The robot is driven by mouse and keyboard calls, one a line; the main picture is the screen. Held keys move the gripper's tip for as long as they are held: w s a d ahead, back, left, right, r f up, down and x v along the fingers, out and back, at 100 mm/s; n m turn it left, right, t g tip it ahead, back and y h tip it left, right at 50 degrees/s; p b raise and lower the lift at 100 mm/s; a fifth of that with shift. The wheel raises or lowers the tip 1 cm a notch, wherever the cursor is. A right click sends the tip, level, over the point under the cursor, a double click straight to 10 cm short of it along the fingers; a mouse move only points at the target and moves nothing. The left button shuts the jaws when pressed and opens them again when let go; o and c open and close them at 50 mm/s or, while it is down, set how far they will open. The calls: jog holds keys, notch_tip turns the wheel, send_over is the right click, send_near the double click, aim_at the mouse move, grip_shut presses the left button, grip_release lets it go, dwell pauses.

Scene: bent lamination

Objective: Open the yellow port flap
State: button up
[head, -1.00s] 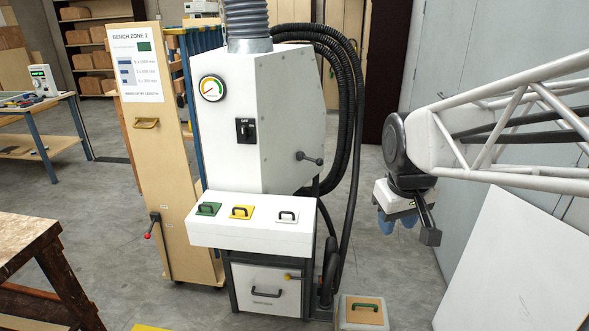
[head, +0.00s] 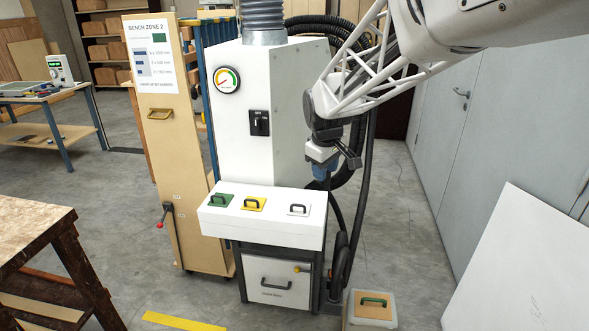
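The yellow port flap (head: 253,204) lies flat on top of the white ledge (head: 262,232) at the front of the white machine. It has a dark handle and sits between a green flap (head: 221,201) and a white flap (head: 298,210), each with its own dark handle. My gripper (head: 322,172) hangs pointing down, above and behind the ledge's right end in the picture. It is right of the yellow flap and apart from it. Its blue fingers are small and overlap, so their opening is unclear.
The white machine (head: 240,120) rises behind the ledge. Black hoses (head: 366,190) run down its right side. A drawer (head: 271,281) is below the ledge. A box with a green handle (head: 371,309) stands at lower right, a wooden workbench (head: 35,240) at left. Space above the ledge's left is clear.

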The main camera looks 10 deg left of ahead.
jog(key=w+a+f+n, duration=0.2)
jog(key=w+a+f, duration=0.15)
jog(key=a, duration=0.25)
jog(key=w+a+f+n, duration=0.2)
jog(key=w+a+f, duration=0.1)
jog(key=w+a, duration=0.3)
jog(key=n, duration=0.3)
send_near(252, 200)
jog(key=shift+w+f, duration=0.2)
jog(key=shift+w, duration=0.05)
jog(key=shift+f, duration=0.1)
jog(key=shift+x, duration=3.75)
grip_shut()
